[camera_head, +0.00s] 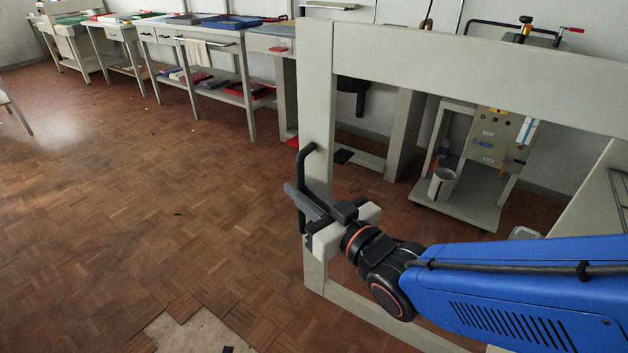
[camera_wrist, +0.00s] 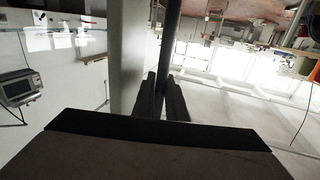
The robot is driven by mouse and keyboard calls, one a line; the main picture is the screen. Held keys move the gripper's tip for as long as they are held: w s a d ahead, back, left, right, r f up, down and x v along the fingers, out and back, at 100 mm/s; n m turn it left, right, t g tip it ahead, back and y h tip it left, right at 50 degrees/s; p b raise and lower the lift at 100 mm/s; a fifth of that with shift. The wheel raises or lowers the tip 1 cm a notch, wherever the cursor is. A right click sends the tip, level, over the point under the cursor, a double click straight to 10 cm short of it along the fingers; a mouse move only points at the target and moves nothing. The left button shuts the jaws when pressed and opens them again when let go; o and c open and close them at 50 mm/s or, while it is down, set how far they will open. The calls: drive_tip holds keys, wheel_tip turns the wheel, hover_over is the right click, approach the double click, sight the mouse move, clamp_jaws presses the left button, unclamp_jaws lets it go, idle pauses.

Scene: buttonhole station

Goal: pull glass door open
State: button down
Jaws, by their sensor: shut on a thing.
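The glass door (camera_head: 318,100) has a wide pale grey frame around a clear pane and fills the right half of the head view. Its black upright bar handle (camera_head: 302,163) is on the left stile. My gripper (camera_head: 304,204) is shut on the handle, at its lower part, from the right side. In the wrist view, the dark handle bar (camera_wrist: 170,45) runs upright between the two fingers of my gripper (camera_wrist: 165,95), with the pale door stile (camera_wrist: 129,50) just left of it. Whether the door stands ajar I cannot tell.
Workbenches (camera_head: 190,32) with trays line the far wall. Through the pane show a wheeled cart (camera_head: 455,195) and a white bin (camera_head: 441,186). The parquet floor (camera_head: 150,200) left of the door is mostly clear, with a bare patch (camera_head: 190,332) in front.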

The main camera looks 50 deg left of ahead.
drive_tip(key=shift+s+d, duration=0.1)
drive_tip(key=shift+s, duration=0.25)
drive_tip(key=c, duration=1.8)
unclamp_jaws()
drive_tip(key=shift+o, duration=0.2)
drive_tip(key=shift+d, duration=0.15)
